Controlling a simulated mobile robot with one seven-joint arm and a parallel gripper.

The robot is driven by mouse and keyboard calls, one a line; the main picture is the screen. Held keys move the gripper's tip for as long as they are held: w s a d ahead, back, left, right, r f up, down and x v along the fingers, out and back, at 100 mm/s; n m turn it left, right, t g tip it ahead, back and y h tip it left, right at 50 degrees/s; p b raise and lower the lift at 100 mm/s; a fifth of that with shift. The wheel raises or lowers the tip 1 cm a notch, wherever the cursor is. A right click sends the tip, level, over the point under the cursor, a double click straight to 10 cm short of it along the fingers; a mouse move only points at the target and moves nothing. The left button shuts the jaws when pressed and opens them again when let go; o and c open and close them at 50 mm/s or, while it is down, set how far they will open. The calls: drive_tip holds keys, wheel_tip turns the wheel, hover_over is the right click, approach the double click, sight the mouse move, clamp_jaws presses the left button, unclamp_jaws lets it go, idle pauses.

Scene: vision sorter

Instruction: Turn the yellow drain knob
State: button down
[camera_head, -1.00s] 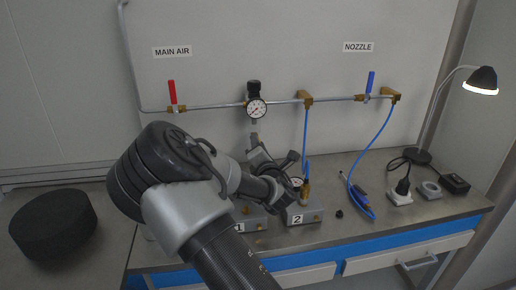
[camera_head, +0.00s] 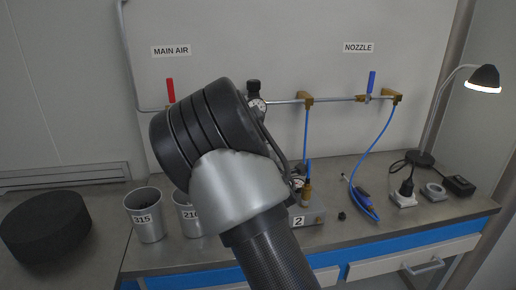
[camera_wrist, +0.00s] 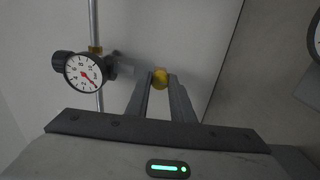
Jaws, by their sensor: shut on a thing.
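The yellow drain knob (camera_wrist: 160,77) is small and round, and shows in the wrist view between the fingertips of my gripper (camera_wrist: 160,83). The two fingers are closed on it from either side. A pressure gauge (camera_wrist: 84,72) with a white dial and red needle, beside a black knob, is left of the fingers. In the head view my arm covers the gripper and the drain knob.
In the head view, a box marked 2 (camera_head: 306,217) is partly behind my arm. Metal cups marked 315 (camera_head: 146,216) and 216 (camera_head: 186,217) stand left of it. A blue hose (camera_head: 379,145) hangs at right; the right worktop holds small items.

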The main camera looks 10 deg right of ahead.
idle(0.4)
drive_tip(key=c, duration=1.5)
unclamp_jaws()
drive_tip(key=shift+c, duration=0.2)
